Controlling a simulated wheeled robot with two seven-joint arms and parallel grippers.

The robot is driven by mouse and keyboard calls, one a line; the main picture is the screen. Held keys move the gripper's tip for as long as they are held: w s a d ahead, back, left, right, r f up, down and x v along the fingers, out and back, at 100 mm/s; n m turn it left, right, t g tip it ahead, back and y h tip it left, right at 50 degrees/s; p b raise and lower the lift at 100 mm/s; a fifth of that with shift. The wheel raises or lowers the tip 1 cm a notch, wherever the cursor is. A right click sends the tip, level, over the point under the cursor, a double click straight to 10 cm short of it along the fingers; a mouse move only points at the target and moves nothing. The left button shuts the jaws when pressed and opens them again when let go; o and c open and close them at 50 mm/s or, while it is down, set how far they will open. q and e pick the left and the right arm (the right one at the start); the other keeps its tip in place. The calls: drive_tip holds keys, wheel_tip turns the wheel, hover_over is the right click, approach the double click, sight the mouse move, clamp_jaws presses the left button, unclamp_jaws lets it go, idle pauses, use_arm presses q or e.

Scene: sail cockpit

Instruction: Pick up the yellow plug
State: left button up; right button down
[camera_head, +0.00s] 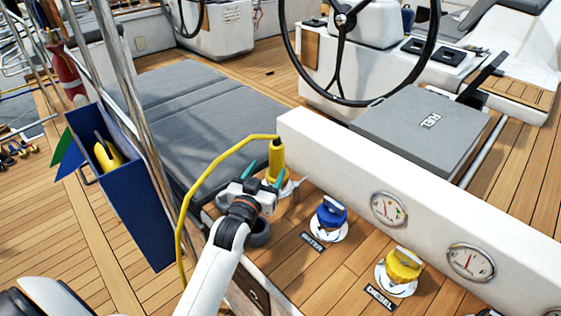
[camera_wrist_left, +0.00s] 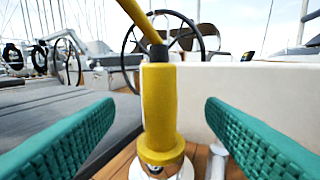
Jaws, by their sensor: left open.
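The yellow plug (camera_head: 277,160) stands upright on a round white deck fitting, with a yellow cable leaving its dark top and arching to the left and down. In the left wrist view the yellow plug (camera_wrist_left: 160,110) is in the middle, between the two green finger pads. My left gripper (camera_head: 264,184) is open, with its fingers pointing at the plug's lower part. A gap shows on each side of the plug in the wrist view (camera_wrist_left: 160,130). Whether the fingertips reach past the plug is hard to tell. My right gripper is not in view.
A white wall (camera_head: 330,155) with gauges runs right behind the plug. A blue cap (camera_head: 331,211) labelled water and a yellow cap (camera_head: 403,264) labelled diesel sit to the right. A blue box (camera_head: 130,190) hangs at the left. Grey cushions (camera_head: 190,110) lie behind.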

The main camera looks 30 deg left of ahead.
sight(274, 158)
use_arm(q)
drive_tip(key=w, duration=0.4)
drive_tip(key=shift+a+r, duration=0.1)
drive_tip(key=shift+a, duration=0.15)
drive_tip(key=shift+w, duration=0.4)
drive_tip(key=shift+w+a, duration=0.1)
drive_tip(key=shift+w, duration=0.1)
drive_tip(key=w, duration=0.5)
drive_tip(key=shift+a, duration=0.35)
drive_tip(key=shift+c, duration=0.5)
clamp_jaws()
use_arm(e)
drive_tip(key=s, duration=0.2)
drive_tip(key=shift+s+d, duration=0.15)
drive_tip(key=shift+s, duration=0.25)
